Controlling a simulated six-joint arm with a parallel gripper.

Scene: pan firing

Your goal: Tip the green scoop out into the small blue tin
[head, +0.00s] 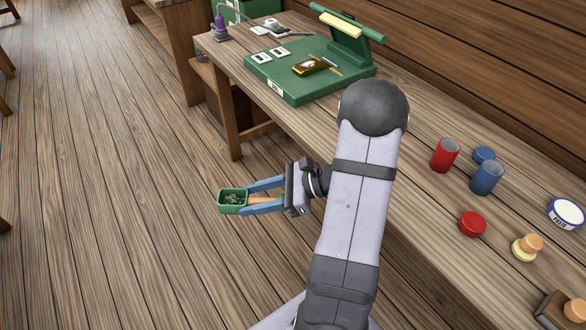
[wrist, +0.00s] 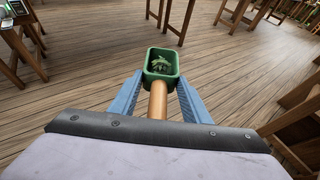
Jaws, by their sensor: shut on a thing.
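My gripper (head: 250,199) is shut on the wooden handle of the green scoop (head: 233,208), with a blue finger on either side. The scoop is a small green box-shaped bowl with dark green bits inside; it also shows in the wrist view (wrist: 162,54). It is held out over the floor, left of the bench, and looks roughly level. The small blue tin (head: 487,180) stands upright and open on the bench at the right, far from my gripper. A blue lid (head: 484,154) lies behind it.
A red tin (head: 445,156) stands left of the blue tin, with a red lid (head: 472,223) in front. A paste tub (head: 566,212) and a wooden knob (head: 527,247) are farther right. A green stand (head: 310,85) occupies the bench's far end. My arm spans the bench's near edge.

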